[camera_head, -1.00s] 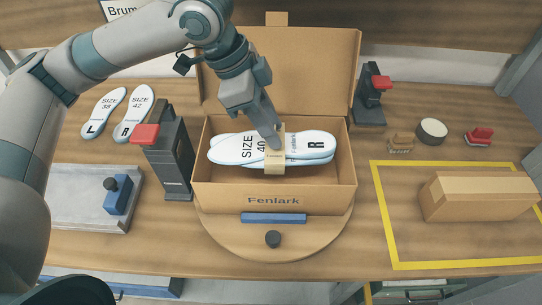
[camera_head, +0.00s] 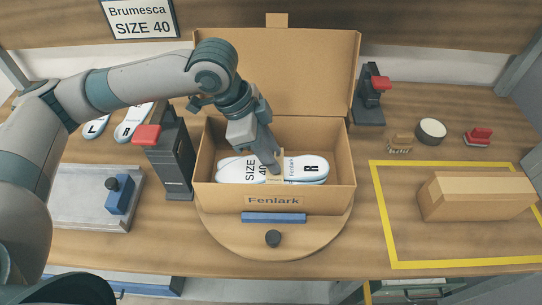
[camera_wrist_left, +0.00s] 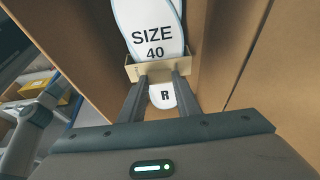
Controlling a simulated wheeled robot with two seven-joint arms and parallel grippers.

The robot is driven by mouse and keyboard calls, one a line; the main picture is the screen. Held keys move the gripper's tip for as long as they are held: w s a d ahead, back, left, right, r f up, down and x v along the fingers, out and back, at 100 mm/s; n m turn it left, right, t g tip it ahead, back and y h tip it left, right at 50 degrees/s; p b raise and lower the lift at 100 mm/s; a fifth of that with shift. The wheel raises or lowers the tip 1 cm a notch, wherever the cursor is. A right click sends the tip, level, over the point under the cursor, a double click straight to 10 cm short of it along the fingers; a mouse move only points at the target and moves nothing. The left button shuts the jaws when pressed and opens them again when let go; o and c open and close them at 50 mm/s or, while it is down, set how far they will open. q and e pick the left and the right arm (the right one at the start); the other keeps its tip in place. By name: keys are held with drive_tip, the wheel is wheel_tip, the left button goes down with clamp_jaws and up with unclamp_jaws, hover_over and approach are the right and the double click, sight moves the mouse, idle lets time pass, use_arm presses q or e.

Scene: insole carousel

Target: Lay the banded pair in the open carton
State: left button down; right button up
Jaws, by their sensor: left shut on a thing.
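The banded pair of white insoles (camera_head: 305,169), marked SIZE 40 and R, lies lengthwise inside the open carton (camera_head: 275,202) labelled Fenlark. A tan paper band (camera_head: 276,180) goes around its middle. My left gripper (camera_head: 274,168) reaches down into the carton and is shut on the band. The left wrist view shows its two fingers (camera_wrist_left: 156,88) at the band (camera_wrist_left: 146,69), with the insole pair (camera_wrist_left: 152,32) running out on both sides. Whether the pair touches the carton floor is hidden by the front wall. My right gripper is not in view.
The carton stands on a round wooden turntable (camera_head: 270,246) with its lid up at the back. Dark posts with red tops stand left (camera_head: 170,160) and right (camera_head: 370,95) of it. A closed box (camera_head: 478,196) sits inside a yellow outline at right. Loose insoles (camera_head: 132,120) lie at left.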

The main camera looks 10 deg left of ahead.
use_arm(q)
drive_tip(key=shift+f, duration=0.8)
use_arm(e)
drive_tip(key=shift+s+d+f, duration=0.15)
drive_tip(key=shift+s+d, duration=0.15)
use_arm(q)
drive_tip(key=shift+f, duration=0.1)
drive_tip(key=c, duration=1.3)
unclamp_jaws()
drive_tip(key=shift+c, duration=0.2)
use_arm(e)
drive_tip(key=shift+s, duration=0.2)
